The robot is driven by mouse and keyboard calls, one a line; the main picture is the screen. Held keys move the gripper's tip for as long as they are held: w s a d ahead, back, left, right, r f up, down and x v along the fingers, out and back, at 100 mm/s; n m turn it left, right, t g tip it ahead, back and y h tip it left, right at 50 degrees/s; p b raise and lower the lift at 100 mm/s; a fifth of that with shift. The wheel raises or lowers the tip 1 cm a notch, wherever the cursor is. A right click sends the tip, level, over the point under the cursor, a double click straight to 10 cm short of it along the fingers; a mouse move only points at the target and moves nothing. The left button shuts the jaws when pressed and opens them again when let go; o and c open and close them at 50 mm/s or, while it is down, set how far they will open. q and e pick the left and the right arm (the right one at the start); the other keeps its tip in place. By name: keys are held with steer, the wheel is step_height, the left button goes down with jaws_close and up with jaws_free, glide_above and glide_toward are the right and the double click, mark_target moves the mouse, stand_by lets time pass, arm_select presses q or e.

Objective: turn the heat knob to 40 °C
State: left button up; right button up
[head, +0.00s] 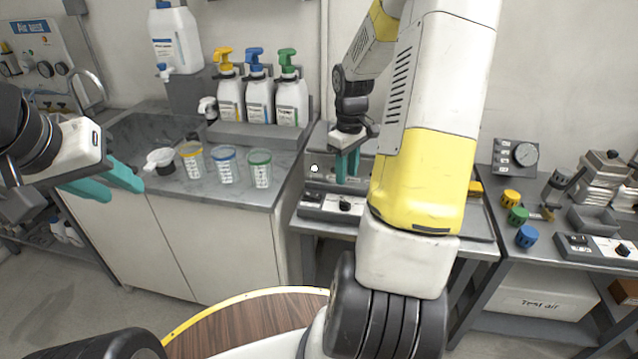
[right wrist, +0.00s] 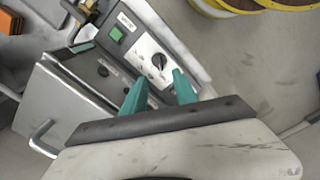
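A small black knob (head: 345,206) sits on the white face of a control panel (head: 328,212) at the front of the middle bench. In the right wrist view the knob (right wrist: 159,61) has scale marks around it, too small to read. A green-lit part (right wrist: 116,34) lies beside it on the same panel. My right gripper (head: 347,166) points down above and behind the panel in the head view. In the right wrist view its teal fingers (right wrist: 160,80) are apart and empty, with the knob beyond the tips. My left gripper (head: 122,187) is open and empty at the left.
Three measuring cups (head: 227,165) and pump bottles (head: 259,98) stand on the left counter. The right bench holds coloured knobs (head: 517,215), a gauge (head: 524,154) and another panel with a dark knob (head: 622,249). A round wooden table (head: 235,328) is at the front.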

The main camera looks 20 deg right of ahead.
mark_target(346, 202)
steer(key=shift+w+d+f, duration=0.1)
steer(key=shift+d+f, duration=0.1)
steer(key=shift+f, duration=0.9)
step_height(346, 202, down, 8)
steer(key=shift+r, duration=0.25)
jaws_close()
